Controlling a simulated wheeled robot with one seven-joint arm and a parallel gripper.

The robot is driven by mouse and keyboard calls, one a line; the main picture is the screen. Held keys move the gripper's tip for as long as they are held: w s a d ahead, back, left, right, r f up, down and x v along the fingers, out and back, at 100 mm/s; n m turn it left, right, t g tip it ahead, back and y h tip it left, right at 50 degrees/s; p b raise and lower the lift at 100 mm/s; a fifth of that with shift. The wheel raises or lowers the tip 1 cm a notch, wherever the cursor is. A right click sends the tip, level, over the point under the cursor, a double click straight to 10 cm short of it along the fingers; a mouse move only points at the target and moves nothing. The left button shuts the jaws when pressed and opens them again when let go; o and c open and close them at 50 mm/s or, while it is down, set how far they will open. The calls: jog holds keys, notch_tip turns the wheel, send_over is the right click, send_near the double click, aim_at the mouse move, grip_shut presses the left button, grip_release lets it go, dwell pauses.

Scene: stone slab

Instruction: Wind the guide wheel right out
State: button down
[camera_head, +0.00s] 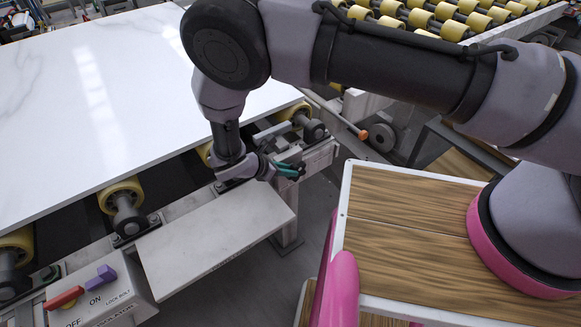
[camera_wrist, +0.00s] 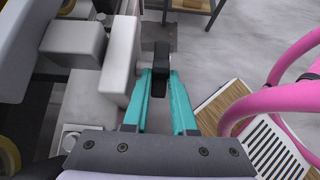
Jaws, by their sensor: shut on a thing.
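My gripper (camera_head: 290,170) is at the near right corner of the white slab (camera_head: 120,80), by the frame's end. In the wrist view its teal fingers (camera_wrist: 160,88) are shut on a small black handle (camera_wrist: 161,57), beside a pale upright plate (camera_wrist: 121,60). A grey block (camera_wrist: 72,40) sits to the left of that plate. In the head view the handle is mostly hidden by the gripper. I cannot tell for sure which part is the guide wheel; a dark round wheel (camera_head: 314,131) stands at the slab's edge just behind my gripper.
A grey shelf plate (camera_head: 215,235) juts out below the slab edge. A lock bolt box (camera_head: 100,290) with a red and a purple lever is at lower left. A lever with an orange tip (camera_head: 362,135) is to the right. Yellow rollers (camera_head: 120,195) run under the slab.

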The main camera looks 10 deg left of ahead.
jog(key=shift+s+a+f+t+h, duration=0.15)
jog(key=shift+f+t+h, duration=0.1)
jog(key=shift+t+h, duration=0.25)
jog(key=shift+s+a+f+t+h, duration=0.15)
jog(key=shift+f+t+h, duration=0.1)
jog(key=shift+t+h, duration=0.25)
jog(key=c, duration=1)
grip_release()
jog(key=v, duration=1)
jog(key=shift+s+a, duration=0.2)
jog(key=shift+s, duration=0.1)
